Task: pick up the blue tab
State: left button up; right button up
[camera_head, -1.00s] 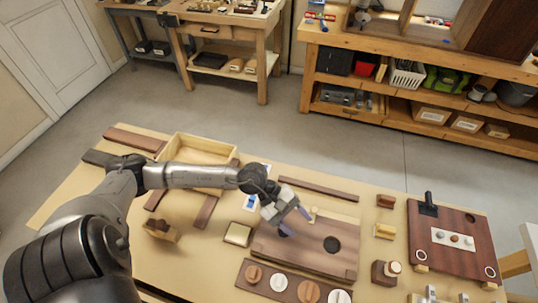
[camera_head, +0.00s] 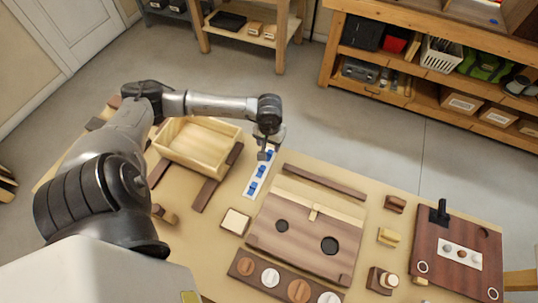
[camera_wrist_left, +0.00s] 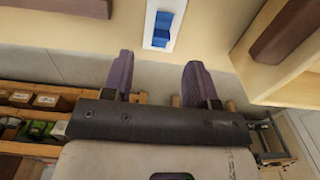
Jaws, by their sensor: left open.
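A narrow white strip (camera_head: 248,192) lies on the bench with blue tabs (camera_head: 262,170) in a row along it. My left gripper (camera_head: 267,151) is over the far end of the strip, partly hiding it. In the left wrist view, one blue tab (camera_wrist_left: 162,29) sits on the white strip (camera_wrist_left: 149,24). It lies just beyond and between the two purple fingertips of my left gripper (camera_wrist_left: 158,66). The jaws are open and empty. The exact height above the tab is hard to tell. My right gripper is not in view.
A light wooden tray (camera_head: 196,160) stands left of the strip. A brown board with two holes (camera_head: 300,240) lies to the right, with a long dark bar (camera_head: 325,185) behind it. A small square block (camera_head: 235,221) lies in front of the strip.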

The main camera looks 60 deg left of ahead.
aim_at(269, 153)
pick_arm(q)
jog(key=shift+a+f, duration=0.15)
jog(key=shift+f, duration=3.15)
jog(key=c, duration=0.8)
